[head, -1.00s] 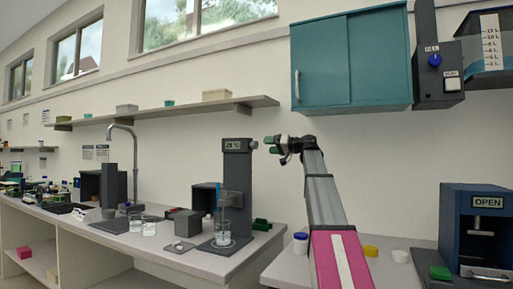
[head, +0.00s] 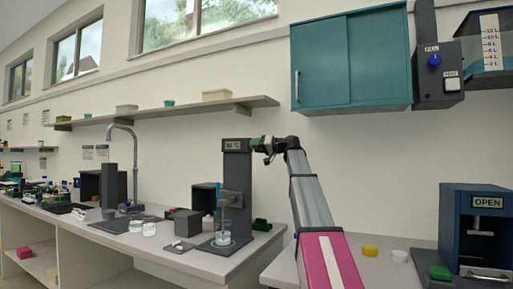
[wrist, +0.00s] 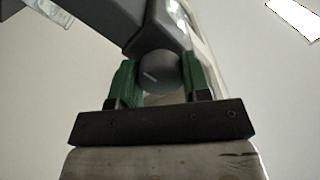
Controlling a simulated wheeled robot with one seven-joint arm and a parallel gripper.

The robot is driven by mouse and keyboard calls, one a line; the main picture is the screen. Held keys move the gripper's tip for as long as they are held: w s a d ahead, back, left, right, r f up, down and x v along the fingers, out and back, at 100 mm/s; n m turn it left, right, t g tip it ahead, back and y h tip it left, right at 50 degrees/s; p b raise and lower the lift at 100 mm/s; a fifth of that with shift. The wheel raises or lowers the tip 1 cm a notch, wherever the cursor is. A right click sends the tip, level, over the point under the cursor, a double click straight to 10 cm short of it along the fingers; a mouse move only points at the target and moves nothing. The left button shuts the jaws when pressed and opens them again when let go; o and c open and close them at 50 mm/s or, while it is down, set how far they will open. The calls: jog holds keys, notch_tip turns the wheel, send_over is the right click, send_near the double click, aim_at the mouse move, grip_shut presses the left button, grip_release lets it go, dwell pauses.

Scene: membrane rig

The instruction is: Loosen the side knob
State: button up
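The side knob (wrist: 160,73) is a round dark grey knob with a short pale mark on its face. In the wrist view it sits between the two green fingers of my gripper (wrist: 162,80), which appear to press on it from left and right. In the head view my gripper (head: 265,146) is at the right side of the top of the dark grey column (head: 237,185). The knob is mostly hidden there by the gripper. The column has a small temperature display (head: 236,146), too small to read surely.
A glass beaker (head: 222,239) stands on the column's base. A small green block (head: 262,225) lies to its right on the bench. A teal cabinet (head: 350,63) hangs above right, with a shelf (head: 200,108) to its left. Open wall surrounds my arm.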

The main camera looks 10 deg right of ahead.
jog(key=shift+n, duration=0.3)
jog(key=n, duration=0.3)
jog(key=shift+n, duration=0.3)
jog(key=n, duration=0.4)
jog(key=shift+w+n, duration=0.1)
jog(key=shift+n, duration=0.2)
jog(key=n, duration=0.4)
jog(key=shift+d, duration=0.1)
jog(key=n, duration=0.5)
dwell(0.3)
jog(key=o, duration=0.9)
